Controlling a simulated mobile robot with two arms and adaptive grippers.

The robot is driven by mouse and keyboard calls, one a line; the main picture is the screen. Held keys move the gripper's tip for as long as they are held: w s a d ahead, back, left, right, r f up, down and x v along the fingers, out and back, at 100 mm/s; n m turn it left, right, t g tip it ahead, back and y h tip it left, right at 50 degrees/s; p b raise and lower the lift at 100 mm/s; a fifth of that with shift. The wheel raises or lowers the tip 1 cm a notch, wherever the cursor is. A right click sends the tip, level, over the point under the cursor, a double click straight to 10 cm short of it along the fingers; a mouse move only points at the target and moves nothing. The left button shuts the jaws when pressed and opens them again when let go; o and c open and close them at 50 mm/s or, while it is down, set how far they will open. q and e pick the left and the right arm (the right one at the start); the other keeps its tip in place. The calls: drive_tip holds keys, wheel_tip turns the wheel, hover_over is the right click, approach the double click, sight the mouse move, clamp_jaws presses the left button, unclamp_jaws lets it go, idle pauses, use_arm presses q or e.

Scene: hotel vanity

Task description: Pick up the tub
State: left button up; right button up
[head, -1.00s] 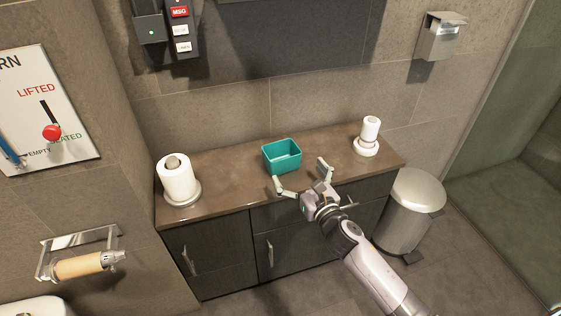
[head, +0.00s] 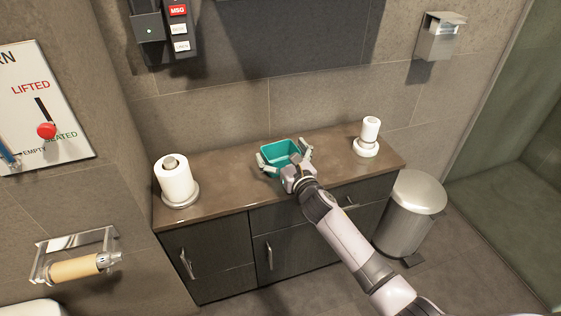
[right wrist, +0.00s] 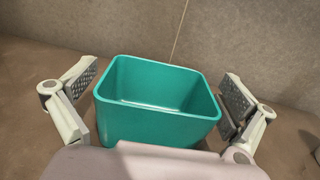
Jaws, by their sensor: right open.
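The teal tub (head: 281,148) is an open, empty, rounded-square container standing upright on the brown vanity top (head: 225,181). In the right wrist view the tub (right wrist: 155,103) sits between my right gripper's two fingers. My right gripper (head: 284,160) is open around the tub, one finger at each side. In the wrist view a small gap shows between each finger pad and the tub's wall. The tub's lower front is hidden by the gripper's palm. My left gripper is not in view.
A toilet roll on a holder (head: 175,180) stands at the vanity's left end. A white bottle-like item on a round base (head: 368,138) stands at the right end. A steel bin (head: 412,208) is on the floor to the right. The wall is close behind the tub.

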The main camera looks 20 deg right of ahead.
drive_tip(key=shift+c, duration=0.4)
drive_tip(key=c, duration=1)
drive_tip(key=shift+r, duration=0.15)
